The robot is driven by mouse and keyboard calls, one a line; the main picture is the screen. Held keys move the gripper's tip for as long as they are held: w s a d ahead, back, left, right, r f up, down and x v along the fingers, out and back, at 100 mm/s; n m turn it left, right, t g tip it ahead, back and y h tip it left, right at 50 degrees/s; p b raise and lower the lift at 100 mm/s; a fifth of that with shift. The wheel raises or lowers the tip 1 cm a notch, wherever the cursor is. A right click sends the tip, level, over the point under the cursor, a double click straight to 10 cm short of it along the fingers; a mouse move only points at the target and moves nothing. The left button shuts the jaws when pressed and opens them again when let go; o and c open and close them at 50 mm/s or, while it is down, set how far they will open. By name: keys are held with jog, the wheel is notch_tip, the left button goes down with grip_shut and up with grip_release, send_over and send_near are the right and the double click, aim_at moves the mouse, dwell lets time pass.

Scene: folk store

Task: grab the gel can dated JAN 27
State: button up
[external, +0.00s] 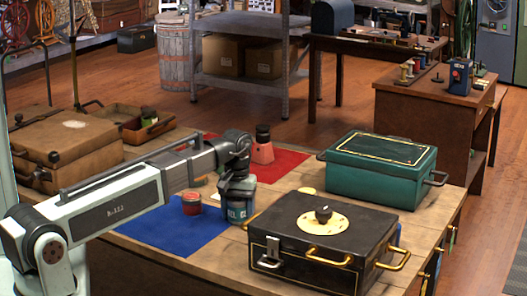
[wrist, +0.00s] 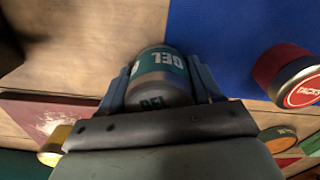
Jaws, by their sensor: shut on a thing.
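A teal and grey can marked GEL (external: 238,207) is at the right edge of the blue mat, under my gripper (external: 237,187). In the wrist view the gel can (wrist: 160,75) sits between my two fingers (wrist: 163,92), which are shut on its sides. I cannot tell whether the can's base touches the table.
A red tin marked TACKS (wrist: 291,75) stands close by on the blue mat (external: 165,228). A black case (external: 300,250) with brass handles is in front to the right, and a green case (external: 375,180) is behind it. A red-based item (external: 262,153) stands on the red mat (external: 287,165).

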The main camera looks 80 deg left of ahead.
jog(key=shift+c, duration=1.4)
